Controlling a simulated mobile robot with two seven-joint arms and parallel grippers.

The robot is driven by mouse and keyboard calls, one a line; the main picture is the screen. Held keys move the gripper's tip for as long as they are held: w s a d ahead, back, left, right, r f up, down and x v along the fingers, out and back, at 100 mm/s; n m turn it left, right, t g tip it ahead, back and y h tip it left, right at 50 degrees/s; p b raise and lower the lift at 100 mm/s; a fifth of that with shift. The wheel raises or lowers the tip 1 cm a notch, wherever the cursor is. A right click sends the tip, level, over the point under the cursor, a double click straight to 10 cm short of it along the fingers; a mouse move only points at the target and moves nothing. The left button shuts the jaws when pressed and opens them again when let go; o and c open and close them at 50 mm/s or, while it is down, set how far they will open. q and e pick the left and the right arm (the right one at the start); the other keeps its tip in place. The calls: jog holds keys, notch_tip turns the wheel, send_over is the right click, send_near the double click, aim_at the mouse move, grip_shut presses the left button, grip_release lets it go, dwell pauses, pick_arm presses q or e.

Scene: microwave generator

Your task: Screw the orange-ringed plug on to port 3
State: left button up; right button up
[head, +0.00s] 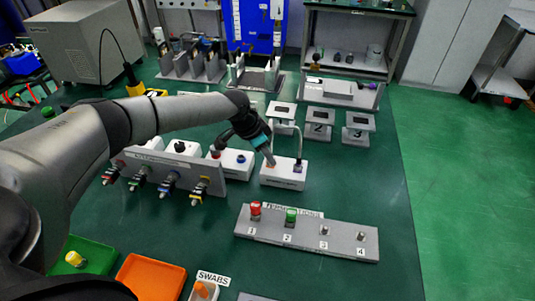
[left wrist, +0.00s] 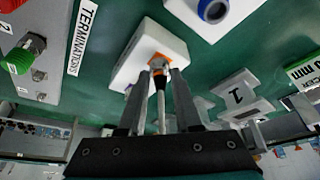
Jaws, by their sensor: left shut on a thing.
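My left gripper (head: 268,161) is at the left part of a white block (head: 283,179) on the green mat. In the left wrist view, my left gripper (left wrist: 164,80) is shut on the orange-ringed plug (left wrist: 158,72), with a pale cable running back between the fingers. An orange patch shows on the white block (left wrist: 135,62) at the plug; whether the plug touches it I cannot tell. A bare metal connector (head: 324,230) stands above the label 3 on the grey terminations strip (head: 270,242). My right gripper is not in view.
Red (head: 255,208) and green (head: 291,215) caps sit at 1 and 2 on the strip; 4 has a bare connector (head: 361,236). A grey panel (head: 150,168) with several coloured-ringed connectors stands left. Numbered stands (head: 357,128) are behind. Mat right of the block is clear.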

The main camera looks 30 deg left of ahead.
pick_arm(q)
grip_shut()
